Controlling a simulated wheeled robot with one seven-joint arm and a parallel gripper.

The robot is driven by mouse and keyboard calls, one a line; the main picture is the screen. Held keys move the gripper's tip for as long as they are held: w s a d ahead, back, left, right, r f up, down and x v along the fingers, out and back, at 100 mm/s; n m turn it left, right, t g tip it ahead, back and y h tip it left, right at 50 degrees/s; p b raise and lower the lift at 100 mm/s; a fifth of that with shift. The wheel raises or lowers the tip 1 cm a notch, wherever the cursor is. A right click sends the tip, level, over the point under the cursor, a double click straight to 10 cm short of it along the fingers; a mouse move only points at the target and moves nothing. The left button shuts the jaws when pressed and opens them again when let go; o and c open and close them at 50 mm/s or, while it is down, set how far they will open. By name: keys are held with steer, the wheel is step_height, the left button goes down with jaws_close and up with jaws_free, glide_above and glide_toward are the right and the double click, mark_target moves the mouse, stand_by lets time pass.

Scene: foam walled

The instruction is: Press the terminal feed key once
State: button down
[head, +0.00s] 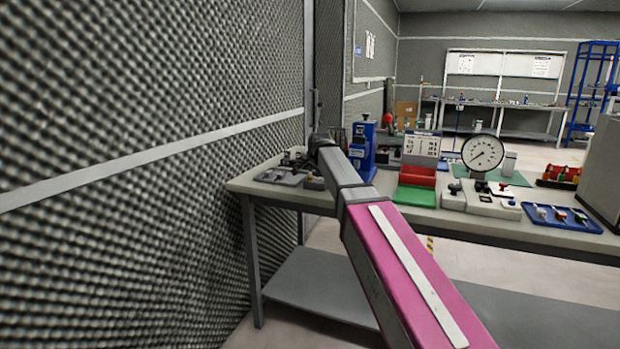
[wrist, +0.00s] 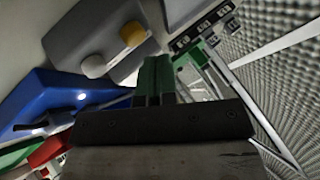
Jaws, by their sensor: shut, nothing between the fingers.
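In the wrist view my gripper (wrist: 155,62) has its green fingers together, with nothing between them. The fingertips are beside a grey box that carries a yellow round button (wrist: 132,33) and a white round button (wrist: 94,66). The yellow button is just up and left of the tips; I cannot tell if they touch the box. No label shows which button is the terminal feed key. A blue machine body (wrist: 85,97) adjoins the box. In the head view a blue machine (head: 363,145) stands on the bench beside my arm, which hides my fingers.
The bench (head: 465,222) runs along the room, with a foam wall (head: 150,90) close on the left. A grey tray (head: 280,177) lies at the bench's left end. A dial gauge (head: 482,153), red and green bins and a blue tray (head: 562,217) stand to the right.

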steer(key=shift+f, duration=0.15)
steer(key=shift+f, duration=0.25)
steer(key=shift+f, duration=0.5)
stand_by(1.1)
steer(key=shift+r, duration=0.95)
steer(key=shift+r, duration=0.1)
steer(key=shift+r, duration=2.4)
